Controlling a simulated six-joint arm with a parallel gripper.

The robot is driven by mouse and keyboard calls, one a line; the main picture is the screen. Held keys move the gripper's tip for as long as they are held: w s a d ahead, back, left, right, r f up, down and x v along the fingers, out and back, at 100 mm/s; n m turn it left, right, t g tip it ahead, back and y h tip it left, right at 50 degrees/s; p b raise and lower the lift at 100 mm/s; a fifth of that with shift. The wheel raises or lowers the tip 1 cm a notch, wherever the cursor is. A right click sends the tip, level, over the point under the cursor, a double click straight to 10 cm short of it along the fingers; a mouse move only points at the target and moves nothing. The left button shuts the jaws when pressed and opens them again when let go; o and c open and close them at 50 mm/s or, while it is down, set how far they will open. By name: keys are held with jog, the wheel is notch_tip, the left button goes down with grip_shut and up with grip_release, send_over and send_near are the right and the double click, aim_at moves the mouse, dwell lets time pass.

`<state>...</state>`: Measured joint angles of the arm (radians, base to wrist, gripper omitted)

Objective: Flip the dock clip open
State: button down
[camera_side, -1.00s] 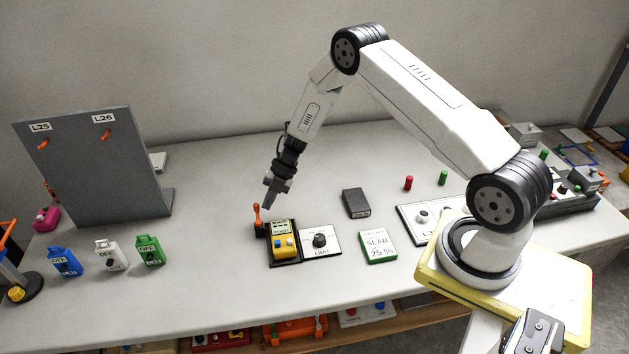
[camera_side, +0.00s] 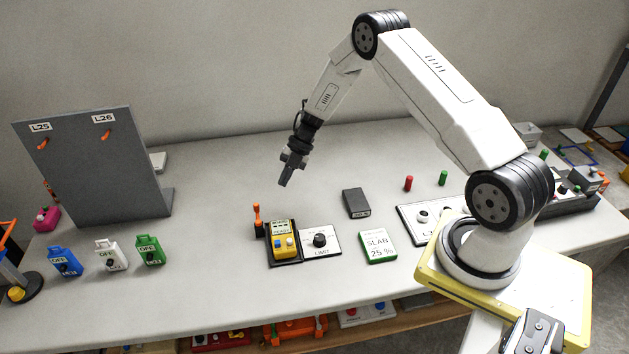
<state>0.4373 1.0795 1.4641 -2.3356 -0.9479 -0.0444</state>
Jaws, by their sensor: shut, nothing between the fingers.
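The dock (camera_side: 298,258) is a dark tray on the table that holds a yellow meter (camera_side: 284,245) with a small display and blue and white buttons. The dock clip (camera_side: 257,216) is an orange lever on a dark block at the dock's left back corner, and it stands upright. My gripper (camera_side: 284,184) is shut and empty. It hangs in the air above and to the right of the clip, apart from it. Nothing hides the clip or the meter.
A white panel with a black knob (camera_side: 320,240) adjoins the dock on the right. A dark box (camera_side: 356,203) and a green-edged SLAB block (camera_side: 377,246) lie further right. Blue, white and green OFF tags (camera_side: 150,251) stand left, before a grey board (camera_side: 90,170). Table between tags and dock is clear.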

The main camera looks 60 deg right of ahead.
jog(key=shift+w+d+r, duration=0.25)
jog(key=shift+d+r, duration=0.55)
jog(key=shift+r, duration=0.3)
jog(key=shift+w+d+r, duration=0.2)
jog(key=shift+d+r, duration=0.55)
jog(key=shift+r, duration=0.3)
jog(key=shift+a, duration=0.1)
jog(key=w+a+r+m+t+h, duration=0.2)
jog(key=a+r+m+t, duration=0.2)
jog(key=r+m, duration=0.2)
jog(key=w+a+r+m+t+h, duration=0.2)
jog(key=a+r+m+t+h, duration=0.15)
jog(key=r+m, duration=0.3)
jog(key=s+a+m+g, duration=0.2)
jog(key=s+m, duration=0.2)
jog(key=s, duration=0.4)
jog(key=s+a+m+g+h, duration=0.1)
jog(key=s+m, duration=0.3)
jog(key=s, duration=0.4)
jog(key=s+a+f+m+g, duration=0.1)
jog(key=s+a+m+g, duration=0.2)
jog(key=s, duration=0.6)
jog(key=shift+a+m+h, duration=0.3)
jog(key=shift+m+h, duration=0.05)
jog(key=shift+m, duration=0.2)
